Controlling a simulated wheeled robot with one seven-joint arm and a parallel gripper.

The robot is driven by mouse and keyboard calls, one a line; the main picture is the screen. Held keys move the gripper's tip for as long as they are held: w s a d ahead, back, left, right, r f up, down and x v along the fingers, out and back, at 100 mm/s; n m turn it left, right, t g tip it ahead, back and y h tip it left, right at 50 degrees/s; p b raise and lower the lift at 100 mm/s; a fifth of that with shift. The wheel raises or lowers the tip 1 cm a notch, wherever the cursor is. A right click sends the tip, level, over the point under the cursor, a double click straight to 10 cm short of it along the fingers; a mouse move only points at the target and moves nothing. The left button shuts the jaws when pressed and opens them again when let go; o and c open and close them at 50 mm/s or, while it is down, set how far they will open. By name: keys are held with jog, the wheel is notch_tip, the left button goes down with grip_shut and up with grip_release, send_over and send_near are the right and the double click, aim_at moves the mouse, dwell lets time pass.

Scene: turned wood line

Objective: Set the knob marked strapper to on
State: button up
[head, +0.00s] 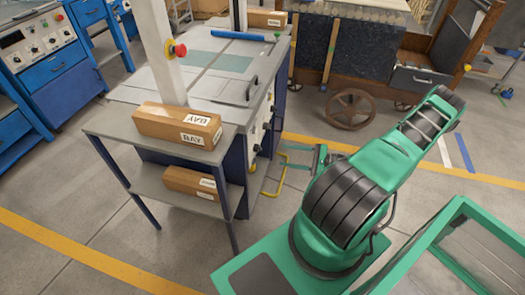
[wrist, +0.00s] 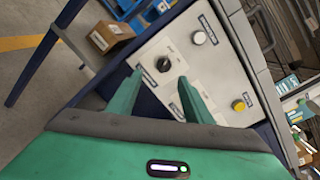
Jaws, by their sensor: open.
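In the wrist view a light control panel (wrist: 150,48) carries a black rotary knob (wrist: 164,65) on a pale plate. Its label and its position marks are too small to read, so I cannot tell which way it is set. My gripper (wrist: 160,76) is open, with its two green fingers spread to either side of the knob in the picture. The fingers look apart from the knob, and I see no contact. In the head view my gripper (head: 311,163) is beside the machine (head: 259,125), whose panel side is seen at a steep angle.
A white button (wrist: 199,38) and a yellow button (wrist: 239,105) sit on the panel near the knob. A yellow bent rail (head: 276,184) stands low by the machine. A side table (head: 110,127) bears a carton (head: 165,122), with another carton (head: 186,181) on its lower shelf.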

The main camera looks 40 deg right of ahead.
aim_at(258, 149)
jog(key=w+a+t, duration=0.1)
jog(key=w+a, duration=0.5)
jog(key=w, duration=0.2)
jog(key=shift+w+f+m, duration=0.15)
jog(key=shift+w+m, duration=0.15)
jog(key=shift+a, duration=0.1)
jog(key=shift+c, duration=0.7)
jog(key=c, duration=0.9)
